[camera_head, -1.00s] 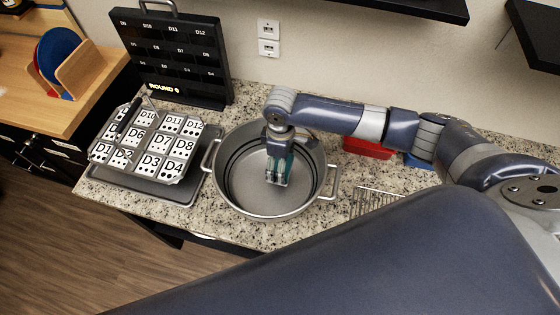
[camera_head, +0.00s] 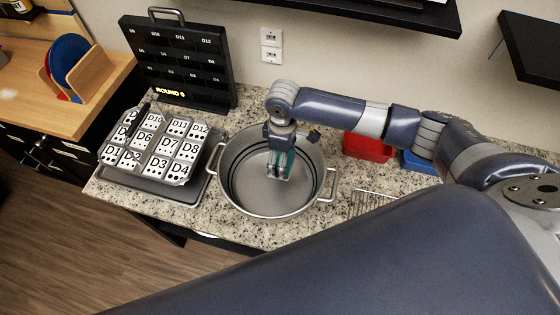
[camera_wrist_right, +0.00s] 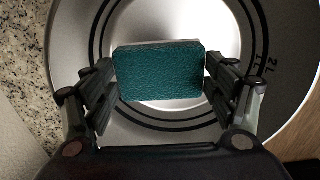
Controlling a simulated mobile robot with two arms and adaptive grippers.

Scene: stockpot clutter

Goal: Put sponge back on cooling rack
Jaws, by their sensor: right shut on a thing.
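The sponge (camera_wrist_right: 158,72) has a teal face and a pale edge. My right gripper (camera_wrist_right: 159,76) is shut on it, one finger at each side, in the right wrist view. In the head view the right gripper (camera_head: 279,173) points down inside the stockpot (camera_head: 233,193), with the teal sponge (camera_head: 290,158) partly hidden by the fingers. Whether the sponge touches the pot floor I cannot tell. The cooling rack (camera_head: 370,203) is a wire grid on the counter right of the pot, partly hidden by my own arm. My left gripper is not in view.
A red bin (camera_head: 366,148) and a blue bin (camera_head: 420,163) stand behind the rack. A grey tray (camera_head: 186,200) with several labelled tiles lies left of the pot. A black panel (camera_head: 180,60) stands behind it. The pot's raised rim and handles surround my right gripper.

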